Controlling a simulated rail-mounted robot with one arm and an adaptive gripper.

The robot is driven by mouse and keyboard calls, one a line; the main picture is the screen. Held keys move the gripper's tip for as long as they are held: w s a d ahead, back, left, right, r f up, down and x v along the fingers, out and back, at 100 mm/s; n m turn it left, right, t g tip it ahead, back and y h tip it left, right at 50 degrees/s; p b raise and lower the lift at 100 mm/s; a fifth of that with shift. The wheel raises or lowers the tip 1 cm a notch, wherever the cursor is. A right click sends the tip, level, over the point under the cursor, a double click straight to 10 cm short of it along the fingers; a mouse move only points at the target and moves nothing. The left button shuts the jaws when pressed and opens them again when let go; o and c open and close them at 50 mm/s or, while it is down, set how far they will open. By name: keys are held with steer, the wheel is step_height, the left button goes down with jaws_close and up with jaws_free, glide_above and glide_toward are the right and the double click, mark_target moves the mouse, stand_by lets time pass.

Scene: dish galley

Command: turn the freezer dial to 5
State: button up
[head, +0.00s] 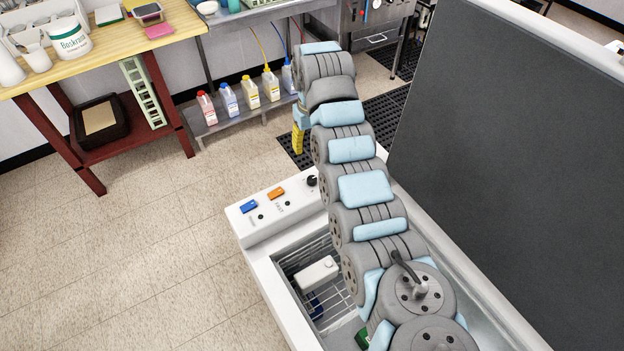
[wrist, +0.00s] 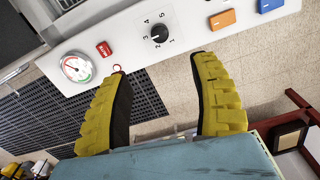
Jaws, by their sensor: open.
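The freezer dial (wrist: 159,33) is a round black knob on the white control panel, ringed by the printed numbers 1 to 5. Its pale mark seems to point to the lower left, near 2 or 3; I cannot tell exactly. In the head view the dial (head: 312,181) is a small dark knob at the panel's right end, beside my arm. My gripper (wrist: 160,64) is open and empty, its two yellow ribbed fingers apart. The dial lies beyond the gap between the fingertips, with no visible contact. In the head view only part of my gripper (head: 298,138) shows, above the panel.
The panel also carries a round gauge (wrist: 77,67), a red switch (wrist: 103,49), an orange switch (wrist: 222,19) and a blue switch (wrist: 268,4). The freezer's raised dark lid (head: 490,150) stands right of my arm. A shelf with several bottles (head: 228,98) is behind. Floor at left is clear.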

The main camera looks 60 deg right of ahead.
mark_target(312, 178)
step_height(312, 178, down, 15)
steer(key=shift+f+b, duration=0.1)
steer(key=shift+b, duration=0.5)
stand_by(0.3)
jaws_close()
